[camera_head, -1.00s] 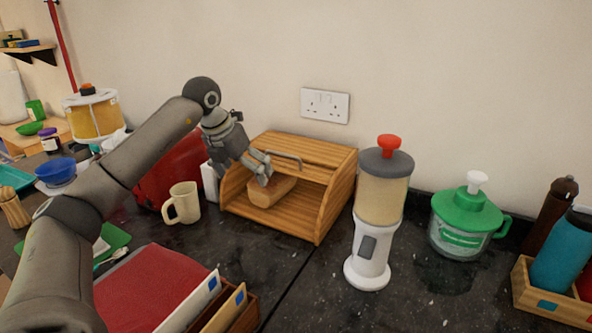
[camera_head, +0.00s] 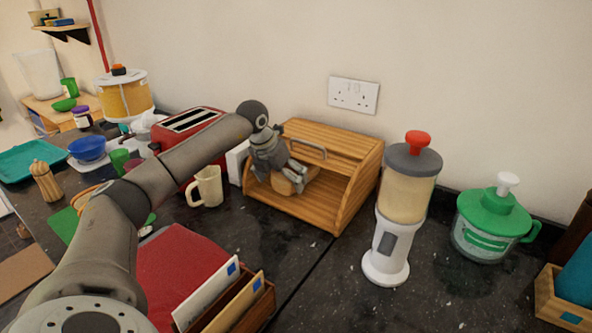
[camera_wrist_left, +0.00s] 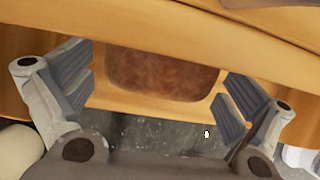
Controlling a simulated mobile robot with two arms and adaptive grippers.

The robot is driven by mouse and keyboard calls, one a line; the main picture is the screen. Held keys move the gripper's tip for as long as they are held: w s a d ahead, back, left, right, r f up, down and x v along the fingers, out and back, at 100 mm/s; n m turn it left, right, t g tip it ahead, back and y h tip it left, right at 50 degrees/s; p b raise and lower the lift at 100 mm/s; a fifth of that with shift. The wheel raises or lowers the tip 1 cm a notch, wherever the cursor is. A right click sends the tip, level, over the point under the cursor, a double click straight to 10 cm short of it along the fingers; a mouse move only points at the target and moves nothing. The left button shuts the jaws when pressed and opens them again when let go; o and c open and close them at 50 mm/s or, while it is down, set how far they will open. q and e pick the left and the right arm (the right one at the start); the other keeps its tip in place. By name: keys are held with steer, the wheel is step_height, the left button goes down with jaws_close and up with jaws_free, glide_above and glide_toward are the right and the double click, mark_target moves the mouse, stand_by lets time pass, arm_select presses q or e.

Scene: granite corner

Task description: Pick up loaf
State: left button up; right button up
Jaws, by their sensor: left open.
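The loaf (camera_head: 283,187) is a tan-brown bread lying inside the open wooden bread bin (camera_head: 352,190). My left gripper (camera_head: 293,180) reaches into the bin's front opening at the loaf and partly hides it. In the left wrist view the brown loaf (camera_wrist_left: 160,75) lies between the two spread fingers of the left gripper (camera_wrist_left: 158,88), with a gap visible on each side. The fingers are open and hold nothing. My right gripper is not in view.
A cream mug (camera_head: 207,187) and a red toaster (camera_head: 190,130) stand left of the bin. A tall dispenser with a red knob (camera_head: 402,200) stands close on its right. A letter holder (camera_head: 240,300) is in front. The bin's roof hangs over the loaf.

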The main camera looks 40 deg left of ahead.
arm_select(q)
steer(key=shift+w+f, duration=0.15)
steer(key=shift+f, duration=0.15)
steer(key=c, duration=1.1)
steer(key=shift+r, duration=0.1)
steer(key=shift+c, duration=0.3)
steer(key=shift+r, duration=0.25)
